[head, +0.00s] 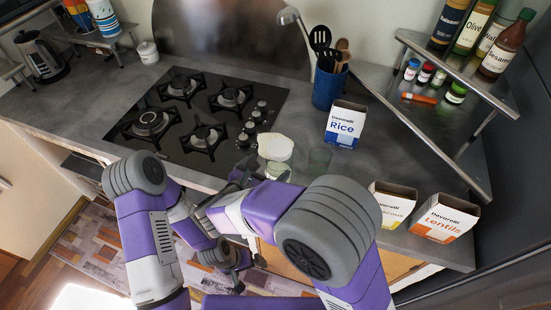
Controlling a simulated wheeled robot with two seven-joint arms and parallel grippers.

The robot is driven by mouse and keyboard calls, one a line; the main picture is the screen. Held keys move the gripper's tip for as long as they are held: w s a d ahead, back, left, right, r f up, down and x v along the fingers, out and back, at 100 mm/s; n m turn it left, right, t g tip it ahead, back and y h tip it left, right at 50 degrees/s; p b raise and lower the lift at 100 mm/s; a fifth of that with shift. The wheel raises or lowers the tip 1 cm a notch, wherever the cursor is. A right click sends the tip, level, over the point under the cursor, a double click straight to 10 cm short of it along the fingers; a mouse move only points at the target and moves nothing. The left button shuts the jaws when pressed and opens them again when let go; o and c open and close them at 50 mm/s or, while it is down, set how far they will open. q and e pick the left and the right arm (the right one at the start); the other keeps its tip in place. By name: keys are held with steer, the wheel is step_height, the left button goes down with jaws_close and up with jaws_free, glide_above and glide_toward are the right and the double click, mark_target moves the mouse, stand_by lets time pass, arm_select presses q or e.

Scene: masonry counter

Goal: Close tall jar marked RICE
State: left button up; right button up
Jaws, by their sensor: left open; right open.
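A pale, whitish round lid-like piece (275,147) shows at the counter's front edge, right of the hob. A clear glass jar (278,170) shows just below it, partly hidden by my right arm. I cannot tell whether the pale piece sits on this jar, and no RICE marking is readable on it. A second clear glass vessel (319,160) stands to the right. My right gripper (250,173) is open, just left of the jar; contact is unclear. My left gripper (239,278) is open and empty, low in front of the counter, above the rug.
A Rice carton (344,126) stands behind the glass vessels, beside a blue utensil pot (330,88). Two cartons, one of them Lentils (444,218), stand at the right front edge. The black hob (200,113) lies left. A raised shelf (440,62) holds bottles above small spice jars.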

steer(key=v, duration=0.4)
steer(key=shift+s+a+r, duration=0.15)
steer(key=shift+s, duration=0.1)
stand_by(0.3)
